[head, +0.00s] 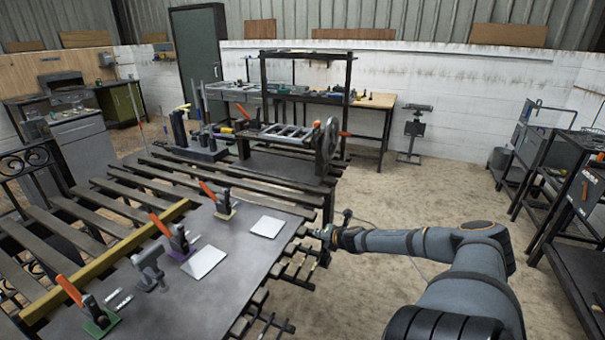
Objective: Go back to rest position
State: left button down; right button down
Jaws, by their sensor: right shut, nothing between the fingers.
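My right gripper (318,233) is at the right edge of the slatted table (125,188), beside the metal plate (240,222) on it. It is small in the head view; it looks shut, with nothing seen in it. My right arm reaches in from the lower right, bent at the elbow, over open floor. My left gripper and arm are not in view. Several toggle clamps with orange handles stand on the plate, among them one on a green base (97,318) and one on a yellow base (224,205). Two pale flat pieces (267,227) lie to their right.
A bending machine with a wheel (327,145) stands at the table's far end. A workbench (373,101) with tools is against the back wall. Dark metal racks (580,165) stand at the right. The concrete floor (430,190) between table and racks is clear.

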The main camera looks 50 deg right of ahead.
jog(key=s+d+f+m+g+h, duration=0.2)
jog(key=s+d+f+m+g, duration=0.15)
jog(key=s+f+m, duration=0.7)
jog(key=s+a+f+m+g, duration=0.1)
jog(key=s+a+f, duration=0.1)
jog(key=s+f, duration=0.4)
jog(key=s+a+f+m+g, duration=0.15)
jog(key=s+f, duration=0.25)
jog(key=f, duration=0.5)
jog(key=s+a+f+m+g+y, duration=0.1)
jog(key=s+a+f+m, duration=0.2)
jog(key=s+a+f, duration=0.3)
jog(key=s+a+f+m+g+y, duration=0.1)
jog(key=s+a+f, duration=0.5)
jog(key=a, duration=1.1)
jog(key=s+a+f+m+g+y, duration=0.1)
jog(key=s+a+f+m+y, duration=0.2)
jog(key=a, duration=0.9)
jog(key=s+f+m, duration=0.1)
jog(key=s+f, duration=0.2)
jog(key=f, duration=0.1)
jog(key=shift+f+m+g, duration=0.15)
jog(key=shift+m+g, duration=0.15)
jog(key=c, duration=2.1)
grip_release()
jog(key=shift+s, duration=0.1)
